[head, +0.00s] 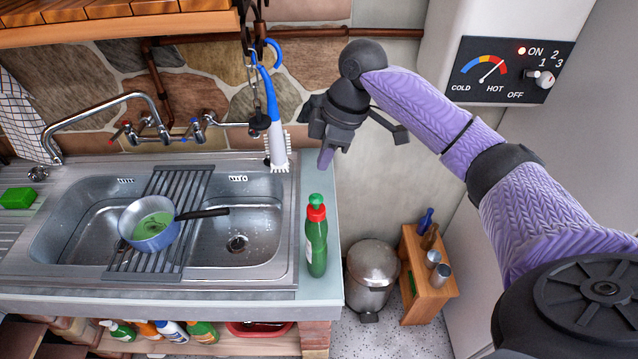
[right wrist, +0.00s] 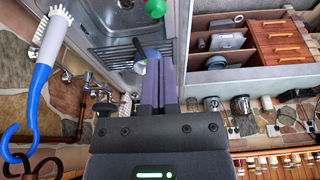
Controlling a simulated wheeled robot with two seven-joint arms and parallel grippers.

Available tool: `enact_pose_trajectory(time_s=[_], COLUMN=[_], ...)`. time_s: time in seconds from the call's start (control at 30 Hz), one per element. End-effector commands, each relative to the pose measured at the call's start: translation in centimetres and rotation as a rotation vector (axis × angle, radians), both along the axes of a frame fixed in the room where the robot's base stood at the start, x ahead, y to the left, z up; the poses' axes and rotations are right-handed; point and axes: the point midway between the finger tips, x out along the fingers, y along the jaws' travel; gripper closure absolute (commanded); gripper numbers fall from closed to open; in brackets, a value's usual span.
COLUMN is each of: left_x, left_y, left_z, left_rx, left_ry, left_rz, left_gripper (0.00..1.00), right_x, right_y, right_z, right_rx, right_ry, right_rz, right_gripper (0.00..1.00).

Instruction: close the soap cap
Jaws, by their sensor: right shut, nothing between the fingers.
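The green soap bottle (head: 317,245) stands upright on the right end of the counter, beside the sink. It has a red collar and a green cap (head: 316,200) on top; I cannot tell whether the cap is open. A round green top, likely the same cap (right wrist: 155,7), shows at the upper edge of the right wrist view. My right gripper (head: 326,158) is above and behind the bottle, pointing down and apart from it. Its purple fingers (right wrist: 158,78) are together and empty in the right wrist view. My left gripper is not in view.
A pan (head: 148,226) rests on the sink's rack (head: 150,262). A blue-handled brush (head: 276,125) hangs behind the bottle, close to my right gripper. A metal bin (head: 371,275) and a wooden stand (head: 428,298) are to the right of the counter. A green sponge (head: 18,198) lies far left.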

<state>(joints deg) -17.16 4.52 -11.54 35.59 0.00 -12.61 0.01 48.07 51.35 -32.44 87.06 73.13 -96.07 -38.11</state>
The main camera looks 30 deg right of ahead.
Motion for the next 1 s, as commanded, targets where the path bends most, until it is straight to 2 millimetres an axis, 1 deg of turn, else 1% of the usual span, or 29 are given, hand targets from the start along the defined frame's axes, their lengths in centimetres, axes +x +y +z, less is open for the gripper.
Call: enact_pose_trajectory(time_s=[0.03, 0.2, 0.33, 0.5, 0.83, 1.0], left_x=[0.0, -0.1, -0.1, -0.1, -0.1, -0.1], left_y=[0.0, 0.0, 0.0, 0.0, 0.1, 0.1], left_z=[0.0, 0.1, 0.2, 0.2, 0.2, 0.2], left_rx=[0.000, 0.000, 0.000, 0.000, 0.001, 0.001], left_ry=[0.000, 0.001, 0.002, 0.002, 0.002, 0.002], left_rz=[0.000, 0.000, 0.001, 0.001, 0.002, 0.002], left_gripper=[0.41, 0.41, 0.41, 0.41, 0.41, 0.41], right_x=[0.1, 0.4, 0.4, 0.5, 0.5, 0.5], right_y=[0.3, 0.9, 0.9, 0.9, 0.9, 0.9], right_z=[-1.1, -4.4, -6.2, -7.2, -7.4, -9.1], right_rx=[0.001, 0.001, 0.002, 0.001, 0.001, 0.004], right_ry=[0.004, 0.003, 0.003, -0.001, -0.001, 0.002], right_rz=[0.001, -0.001, -0.001, 0.000, 0.000, -0.001], right_gripper=[1.00, 1.00, 1.00, 1.00, 1.00, 1.00])
